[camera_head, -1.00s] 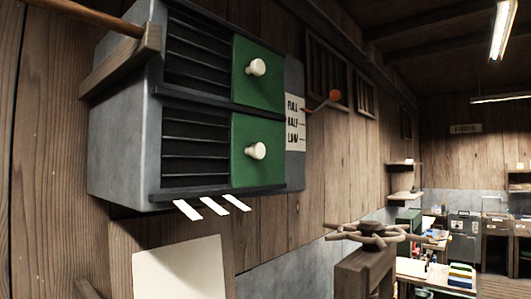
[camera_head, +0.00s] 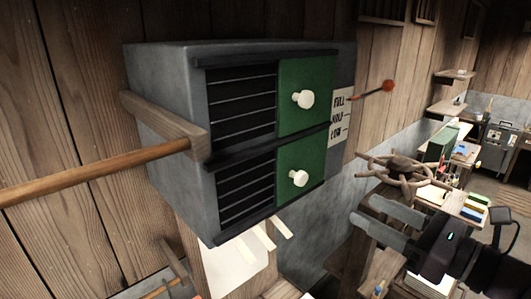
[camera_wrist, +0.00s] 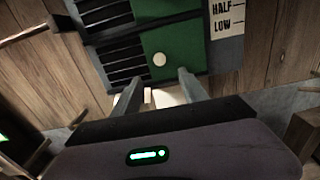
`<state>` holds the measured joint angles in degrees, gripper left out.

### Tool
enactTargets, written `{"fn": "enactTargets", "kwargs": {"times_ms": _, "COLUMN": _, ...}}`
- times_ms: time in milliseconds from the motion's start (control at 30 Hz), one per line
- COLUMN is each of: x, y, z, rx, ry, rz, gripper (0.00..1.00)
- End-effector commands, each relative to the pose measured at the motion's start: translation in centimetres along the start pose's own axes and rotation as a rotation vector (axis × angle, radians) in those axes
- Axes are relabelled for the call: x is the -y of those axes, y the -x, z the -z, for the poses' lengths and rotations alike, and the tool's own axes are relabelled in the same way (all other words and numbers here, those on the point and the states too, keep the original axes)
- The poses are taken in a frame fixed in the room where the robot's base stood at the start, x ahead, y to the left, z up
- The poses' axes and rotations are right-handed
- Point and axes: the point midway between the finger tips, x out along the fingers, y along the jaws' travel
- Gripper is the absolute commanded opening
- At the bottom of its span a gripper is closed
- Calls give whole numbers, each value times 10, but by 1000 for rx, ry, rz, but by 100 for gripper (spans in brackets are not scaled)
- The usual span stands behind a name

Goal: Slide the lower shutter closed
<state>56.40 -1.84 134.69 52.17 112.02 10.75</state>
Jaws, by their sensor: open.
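A grey wall box (camera_head: 168,120) holds two green shutters on dark rails. The lower shutter (camera_head: 312,158) has a white knob (camera_head: 299,178) and covers the right part of the lower opening; black louvres (camera_head: 245,190) show uncovered to its left. The upper shutter (camera_head: 308,75) stands likewise, with its own white knob (camera_head: 302,99). My gripper (camera_head: 361,207) is open and empty, at the right of the box in the head view. In the wrist view the lower shutter (camera_wrist: 190,42) and its knob (camera_wrist: 159,59) appear just beyond my open fingers (camera_wrist: 160,76), apart from them.
A wooden bar with a rod (camera_head: 100,178) sticks out at the box's left side. A lever with a red knob (camera_head: 387,86) projects beside the label (camera_head: 341,115). A wooden handwheel (camera_head: 402,168) stands behind my gripper.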

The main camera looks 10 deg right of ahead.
Motion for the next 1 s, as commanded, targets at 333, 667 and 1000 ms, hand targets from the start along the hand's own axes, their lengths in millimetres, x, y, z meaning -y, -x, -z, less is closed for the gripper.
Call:
{"fn": "enactTargets", "kwargs": {"times_ms": 333, "x": -4, "y": -105, "z": -1, "rx": -5, "ry": -1, "rz": -11, "gripper": 51}}
{"fn": "enactTargets", "kwargs": {"times_ms": 667, "x": -3, "y": -151, "z": 1, "rx": -5, "ry": 2, "rz": -5, "gripper": 51}}
{"fn": "enactTargets", "kwargs": {"times_ms": 1000, "x": -2, "y": -153, "z": 2, "rx": -5, "ry": 3, "rz": -4, "gripper": 37}}
